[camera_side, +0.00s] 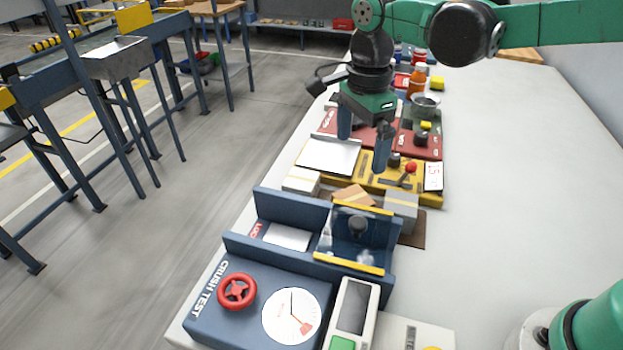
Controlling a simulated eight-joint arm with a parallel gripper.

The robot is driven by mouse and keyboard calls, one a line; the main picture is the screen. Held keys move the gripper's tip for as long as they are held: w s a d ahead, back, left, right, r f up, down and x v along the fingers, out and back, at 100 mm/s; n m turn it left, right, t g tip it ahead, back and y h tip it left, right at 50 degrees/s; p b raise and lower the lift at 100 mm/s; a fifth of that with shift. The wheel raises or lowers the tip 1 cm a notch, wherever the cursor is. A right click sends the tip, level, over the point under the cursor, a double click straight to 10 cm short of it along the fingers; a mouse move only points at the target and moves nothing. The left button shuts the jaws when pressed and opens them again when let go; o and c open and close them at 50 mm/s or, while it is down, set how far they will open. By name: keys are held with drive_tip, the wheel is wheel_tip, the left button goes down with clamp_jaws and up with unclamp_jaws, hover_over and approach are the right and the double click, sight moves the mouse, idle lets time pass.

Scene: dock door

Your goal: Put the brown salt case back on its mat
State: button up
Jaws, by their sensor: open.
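My gripper (362,154) is open and empty, its fingers pointing down above the yellow board. A small brown case (351,195) with a pale stripe, which looks like the salt case, sits behind the blue crush-test stand and appears turned at an angle. The stand's yellow-edged clear door hides its lower front. My gripper is above and beyond the case, not touching it. A dark brown mat (414,236) shows to the right of the stand; most of it is hidden, so I cannot tell whether the case rests on it.
A white case (301,181) and a grey case (401,205) flank the brown one. The crush-test stand (275,205), with red wheel and dial, fills the near table. The yellow board (375,183) and red boards (420,146) lie beyond. The table's right side is clear.

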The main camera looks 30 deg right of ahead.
drive_tip(key=s+d+n+t, duration=0.7)
drive_tip(key=s+d+n, duration=0.1)
drive_tip(key=n, duration=1)
drive_tip(key=shift+s+d+r, duration=0.15)
drive_tip(key=shift+s+d, duration=0.1)
drive_tip(key=shift+d, duration=0.1)
